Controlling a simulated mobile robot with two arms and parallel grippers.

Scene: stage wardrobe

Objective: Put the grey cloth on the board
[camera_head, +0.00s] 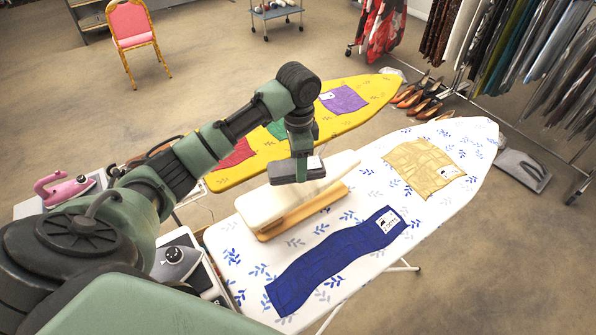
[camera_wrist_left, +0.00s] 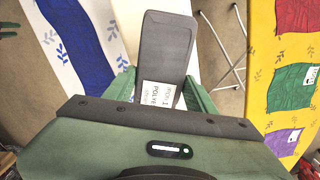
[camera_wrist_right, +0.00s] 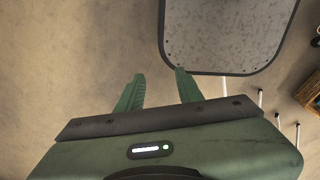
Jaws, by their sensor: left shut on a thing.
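My left gripper (camera_head: 301,172) is shut on the grey cloth (camera_head: 281,173), a flat dark grey piece with a white label. The cloth (camera_wrist_left: 168,38) also shows between the fingers in the left wrist view. In the head view it appears over the cream sleeve board (camera_head: 285,201), which stands on the white ironing board (camera_head: 385,235) with blue leaves. I cannot tell whether the cloth touches anything. A yellow ironing board (camera_head: 350,119) stands behind. My right gripper (camera_wrist_right: 158,90) is open and empty, pointing at the floor; it is not in the head view.
The white board holds a blue cloth (camera_head: 335,258) and a tan cloth (camera_head: 424,166). The yellow board holds red (camera_head: 236,154), green (camera_head: 278,131) and purple (camera_head: 344,99) cloths. A pink iron (camera_head: 62,188) stands at the left. Clothes racks and shoes (camera_head: 418,97) are at the right.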

